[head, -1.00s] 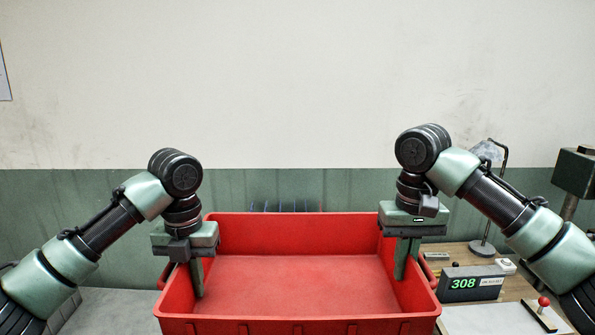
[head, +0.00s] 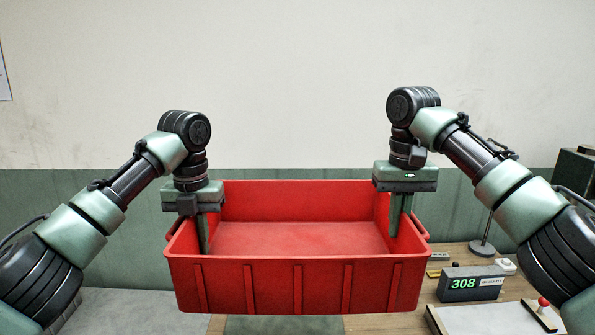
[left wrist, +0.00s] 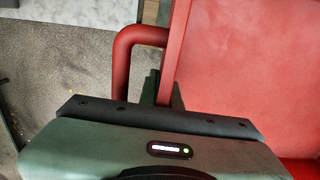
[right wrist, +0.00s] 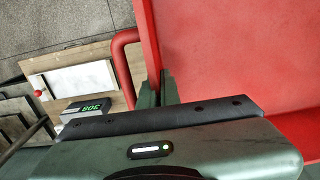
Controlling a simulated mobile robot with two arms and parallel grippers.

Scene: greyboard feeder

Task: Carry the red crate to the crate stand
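The red crate (head: 295,285) is empty and hangs level between my two grippers, above the table. My left gripper (head: 203,238) grips its left end wall, one finger inside the crate. The left wrist view shows the fingers closed on the wall (left wrist: 180,45) beside the red handle (left wrist: 122,60). My right gripper (head: 398,220) grips the right end wall in the same way. The right wrist view shows its fingers on the wall (right wrist: 150,40) by the handle (right wrist: 122,65). The outer fingers are partly hidden. I cannot make out a crate stand.
A wooden table (head: 400,322) lies below, with a display reading 308 (head: 470,284), a white panel with a red-knobbed lever (head: 543,304) and a lamp (head: 482,246) at right. A grey surface (head: 130,312) lies at lower left. A wall stands behind.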

